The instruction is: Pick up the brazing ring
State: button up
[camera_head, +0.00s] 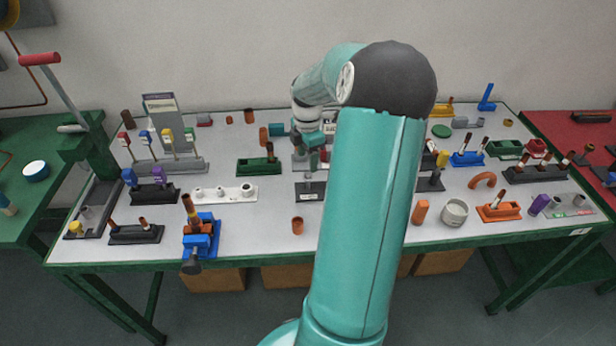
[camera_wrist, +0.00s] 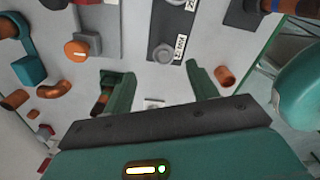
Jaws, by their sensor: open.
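My gripper (camera_wrist: 157,82) is open and empty in the wrist view, its two green fingers apart above the grey tabletop. A dark stand (camera_wrist: 167,28) with a label that seems to read "RING" lies just beyond the fingertips. A round grey peg or ring top (camera_wrist: 163,53) shows on it, not touched by the fingers. I cannot tell for sure whether the brazing ring is on that peg. In the head view my gripper (camera_head: 313,158) points down over the middle of the table, partly hidden by my arm. A dark labelled stand (camera_head: 309,192) is below it.
A copper cup (camera_wrist: 225,77) lies right of the fingers. Another copper part (camera_wrist: 104,100) is behind the left finger. In the head view, a white block (camera_head: 222,194) and blue vise (camera_head: 201,238) stand left; the front middle is mostly clear.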

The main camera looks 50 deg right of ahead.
aim_at(308, 175)
jog(key=shift+s+a+f, duration=0.1)
jog(key=shift+s+f, duration=0.05)
jog(key=shift+f, duration=1.1)
jog(key=shift+s+a+f, duration=0.1)
jog(key=shift+f, duration=1.15)
jog(key=shift+f, duration=0.25)
jog(key=c, duration=0.8)
